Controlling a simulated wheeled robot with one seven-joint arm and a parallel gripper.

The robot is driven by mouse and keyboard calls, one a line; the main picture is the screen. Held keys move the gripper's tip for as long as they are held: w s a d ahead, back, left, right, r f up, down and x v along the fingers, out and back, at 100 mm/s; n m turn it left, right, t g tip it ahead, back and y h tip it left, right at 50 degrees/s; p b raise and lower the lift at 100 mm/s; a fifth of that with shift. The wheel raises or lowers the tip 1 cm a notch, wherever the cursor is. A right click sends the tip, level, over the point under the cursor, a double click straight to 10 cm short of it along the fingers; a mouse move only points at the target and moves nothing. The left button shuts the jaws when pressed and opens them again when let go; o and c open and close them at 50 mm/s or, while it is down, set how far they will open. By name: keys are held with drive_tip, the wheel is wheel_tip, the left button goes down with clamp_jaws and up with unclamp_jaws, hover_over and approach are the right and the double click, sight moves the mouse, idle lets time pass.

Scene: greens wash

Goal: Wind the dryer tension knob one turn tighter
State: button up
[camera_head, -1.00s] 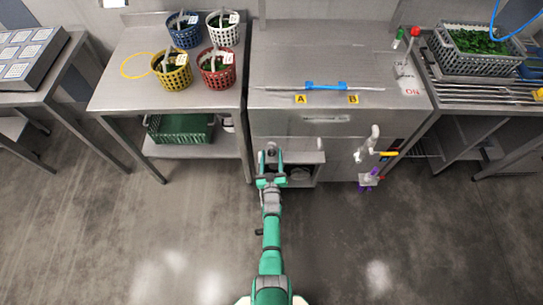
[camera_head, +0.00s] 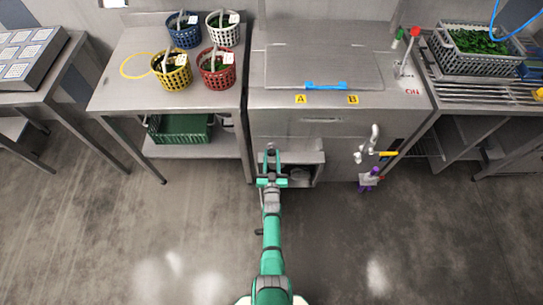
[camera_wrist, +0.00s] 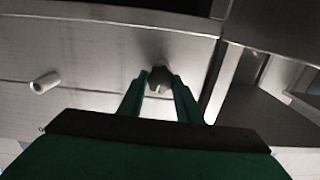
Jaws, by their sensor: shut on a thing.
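The dryer tension knob (camera_wrist: 160,77) is a small dark grey knob on a pale metal face, seen in the wrist view. My gripper (camera_wrist: 161,84) is shut on it, with one green finger on each side. A lighter mark shows on the knob's near side. In the head view my gripper (camera_head: 271,154) reaches the left front of the steel machine (camera_head: 290,127), beside an open recess (camera_head: 303,170). The knob is small there and its turn angle cannot be read.
A white pipe (camera_head: 373,138) and a purple-handled fitting (camera_head: 370,179) stick out at the machine's right front. A blue-handled lid (camera_head: 325,66) lies on top. A side table (camera_head: 125,88) with several baskets stands left. The floor in front is clear.

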sight(272, 153)
drive_tip(key=m, duration=0.4)
drive_tip(key=shift+m, duration=0.4)
idle(0.4)
drive_tip(key=o, duration=1)
drive_tip(key=shift+o, duration=0.2)
drive_tip(key=shift+r, duration=0.5)
wheel_tip(272, 153, up, 2)
drive_tip(key=s+r, duration=1)
drive_tip(key=s, duration=0.4)
